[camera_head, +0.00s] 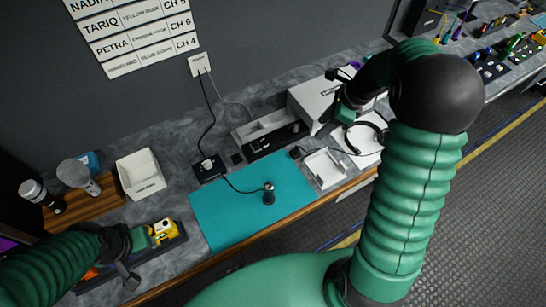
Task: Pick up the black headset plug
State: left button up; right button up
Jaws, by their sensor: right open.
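A small black plug (295,153) lies at the end of the thin black cable from the headset (367,137), just beyond the upper right corner of the teal mat (225,220). I take it for the headset plug. My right gripper (345,97) is open beside the white box, up and to the right of the plug and apart from it. My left gripper (128,255) is at the lower left, close to a dark tray with yellow and green parts (163,231). Its jaws are too unclear to read.
A dark cylindrical piece (268,192) stands on the mat, cabled to a black box (209,168). A white tray (326,168), a white box (312,98) and a white bin (140,173) stand on the counter. My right arm covers the counter's right part.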

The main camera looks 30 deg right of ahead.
send_near(297, 147)
notch_tip(297, 147, down, 4)
jog(key=x, duration=0.4)
jog(key=a+p+x, duration=0.1)
jog(key=x, duration=0.1)
jog(key=shift+w+r, duration=0.25)
jog(key=shift+w, duration=0.2)
jog(key=shift+w+d+f, duration=0.1)
jog(key=shift+d+f, duration=0.05)
jog(key=shift+d, duration=0.15)
jog(key=c, duration=0.4)
grip_shut()
